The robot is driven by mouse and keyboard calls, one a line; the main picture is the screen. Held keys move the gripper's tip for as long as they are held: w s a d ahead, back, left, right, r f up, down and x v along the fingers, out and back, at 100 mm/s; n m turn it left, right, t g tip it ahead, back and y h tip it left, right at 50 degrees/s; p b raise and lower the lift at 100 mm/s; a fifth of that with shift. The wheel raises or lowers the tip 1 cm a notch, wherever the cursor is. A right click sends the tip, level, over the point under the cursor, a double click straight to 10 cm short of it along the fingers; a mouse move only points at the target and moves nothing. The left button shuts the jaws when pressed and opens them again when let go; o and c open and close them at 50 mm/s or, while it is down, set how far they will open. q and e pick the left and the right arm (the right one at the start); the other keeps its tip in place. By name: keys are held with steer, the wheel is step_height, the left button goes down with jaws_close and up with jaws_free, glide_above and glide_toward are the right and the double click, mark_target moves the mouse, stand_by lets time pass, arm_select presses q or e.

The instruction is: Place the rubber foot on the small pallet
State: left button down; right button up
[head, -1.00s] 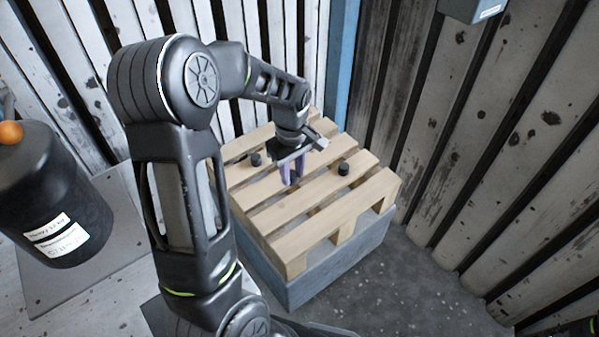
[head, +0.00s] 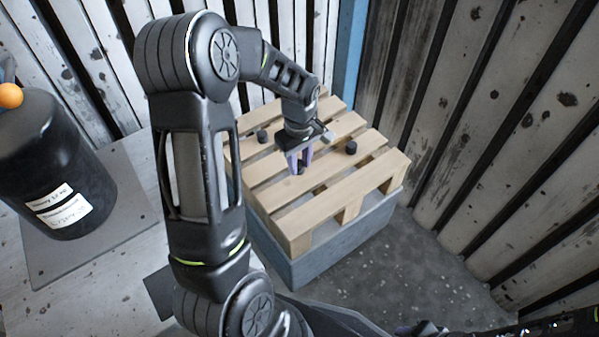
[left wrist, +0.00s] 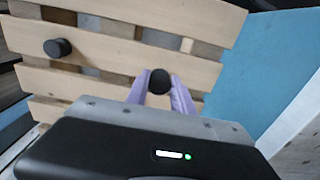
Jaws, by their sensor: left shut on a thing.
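My left gripper (head: 299,168) is over the middle of the wooden pallet (head: 310,217), its purple fingers pointing down. It is shut on a small black rubber foot (left wrist: 159,81), which shows between the fingertips in the left wrist view. In the head view only a dark bit of this foot (head: 300,173) shows at the tips. I cannot tell whether it touches the slats. Two other black feet stand on the pallet, one left of the gripper (head: 262,137) and one right of it (head: 351,147). My right gripper (head: 422,328) is partly in view at the bottom edge; its jaws are unclear.
The pallet rests on a grey-blue block (head: 345,238). A black canister (head: 55,165) with white labels and an orange knob stands at the left on a grey plate. Corrugated walls (head: 500,110) close in behind and at the right. Speckled floor is clear in front.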

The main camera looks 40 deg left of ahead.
mark_target(299, 173)
arm_select(q)
steer(key=shift+f+b, duration=0.65)
steer(key=shift+f, duration=1.65)
steer(key=shift+f, duration=0.1)
steer(key=c, duration=1.1)
jaws_free()
step_height(299, 173, up, 12)
steer(key=p, duration=0.4)
